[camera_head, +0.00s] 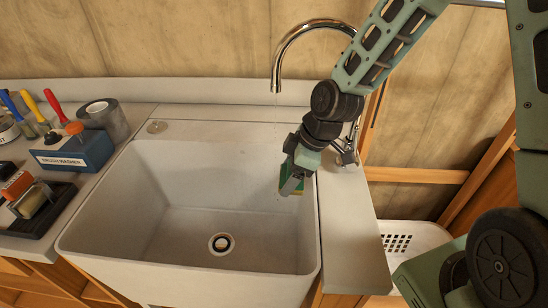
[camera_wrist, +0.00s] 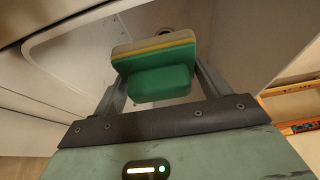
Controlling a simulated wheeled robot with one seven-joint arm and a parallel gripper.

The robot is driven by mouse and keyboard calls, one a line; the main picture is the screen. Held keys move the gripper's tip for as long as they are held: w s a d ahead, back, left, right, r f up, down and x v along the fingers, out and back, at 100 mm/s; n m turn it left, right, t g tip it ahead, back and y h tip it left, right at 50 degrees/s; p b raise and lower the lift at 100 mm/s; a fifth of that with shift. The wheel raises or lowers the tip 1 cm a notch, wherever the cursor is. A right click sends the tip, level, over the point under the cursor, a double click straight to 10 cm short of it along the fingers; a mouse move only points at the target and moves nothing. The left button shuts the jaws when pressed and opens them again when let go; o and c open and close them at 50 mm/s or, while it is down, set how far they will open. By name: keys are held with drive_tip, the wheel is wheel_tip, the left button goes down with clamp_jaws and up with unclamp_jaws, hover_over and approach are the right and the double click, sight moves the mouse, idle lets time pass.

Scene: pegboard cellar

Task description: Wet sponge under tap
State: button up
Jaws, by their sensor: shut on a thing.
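My gripper (camera_head: 291,186) is over the right side of the white sink (camera_head: 190,185), shut on the sponge. In the wrist view the sponge (camera_wrist: 160,72) shows green, yellow and beige layers between the two fingers of my gripper (camera_wrist: 162,80). In the head view the sponge is mostly hidden by my gripper, with a little green showing. The chrome tap (camera_head: 277,72) arches over the back of the sink. Its spout end is above and slightly left of my gripper, apart from it. A faint thin line hangs below the spout; I cannot tell if water runs.
The tap's base and handle (camera_head: 345,153) stand close behind my arm. On the left counter are a blue brush washer box (camera_head: 72,150), a tape roll (camera_head: 106,118) and a dark tray (camera_head: 40,215). A white basket (camera_head: 415,240) is at right. The sink's middle is clear around its drain (camera_head: 221,243).

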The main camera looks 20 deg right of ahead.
idle(0.3)
drive_tip(key=shift+s+d+r+p, duration=0.15)
drive_tip(key=shift+s+r+p, duration=0.45)
drive_tip(key=shift+r+p, duration=0.15)
drive_tip(key=s+r+p, duration=0.2)
drive_tip(key=s+p, duration=0.1)
drive_tip(key=shift+s+d+r, duration=0.2)
drive_tip(key=shift+d+r, duration=0.1)
drive_tip(key=shift+d, duration=0.1)
drive_tip(key=shift+s, duration=0.15)
drive_tip(key=shift+d+f, duration=0.1)
